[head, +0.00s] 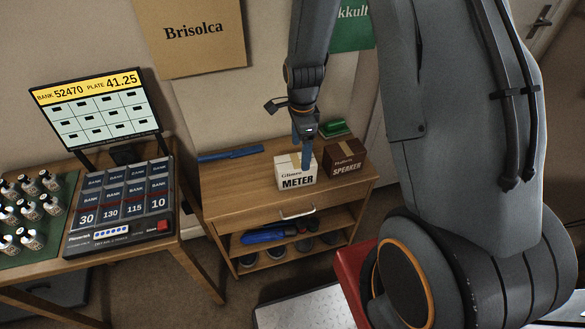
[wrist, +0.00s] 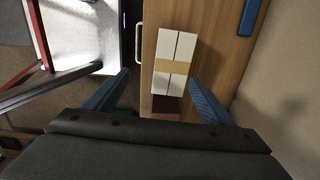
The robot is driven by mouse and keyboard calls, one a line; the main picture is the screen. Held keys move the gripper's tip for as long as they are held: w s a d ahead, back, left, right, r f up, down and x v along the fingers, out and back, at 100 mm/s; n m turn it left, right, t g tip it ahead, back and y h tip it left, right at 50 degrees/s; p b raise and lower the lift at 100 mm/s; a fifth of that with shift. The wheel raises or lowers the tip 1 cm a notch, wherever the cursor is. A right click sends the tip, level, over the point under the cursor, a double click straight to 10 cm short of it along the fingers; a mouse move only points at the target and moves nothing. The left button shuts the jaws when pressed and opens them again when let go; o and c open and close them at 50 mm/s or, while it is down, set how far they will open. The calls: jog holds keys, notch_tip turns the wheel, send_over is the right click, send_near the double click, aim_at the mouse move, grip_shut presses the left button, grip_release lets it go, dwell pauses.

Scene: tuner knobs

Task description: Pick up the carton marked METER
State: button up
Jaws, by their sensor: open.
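The white carton marked METER (head: 296,180) stands upright on top of the wooden cabinet, and its label faces the front. In the wrist view the same carton (wrist: 178,50) shows from above, white with a tan tape band. My gripper (head: 304,160) is over the carton with its blue fingers pointing down. In the wrist view my gripper (wrist: 158,80) is open, one finger on each side of the carton's near end. Nothing is held. I cannot tell whether a finger touches the carton.
The brown SPEAKER carton (head: 344,159) stands just right of the METER carton. A green box (head: 333,129) lies behind it. A blue bar (head: 230,154) lies at the cabinet's (head: 236,190) back left. A desk with a console (head: 122,200) and several bottles is at left.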

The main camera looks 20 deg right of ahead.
aim_at(297, 160)
jog(key=f+b, duration=0.1)
jog(key=f, duration=0.1)
jog(key=w+f+b, duration=0.1)
jog(key=f+b, duration=0.1)
jog(key=w+f+b, duration=0.1)
jog(key=f+b, duration=0.1)
jog(key=shift+w+a+f, duration=0.1)
jog(key=shift+w+a, duration=0.05)
jog(key=shift+w, duration=0.05)
jog(key=shift+a+f+p, duration=0.2)
jog(key=shift+f+p, duration=0.5)
jog(key=shift+f, duration=3.15)
jog(key=c, duration=1.2)
jog(key=shift+r, duration=0.1)
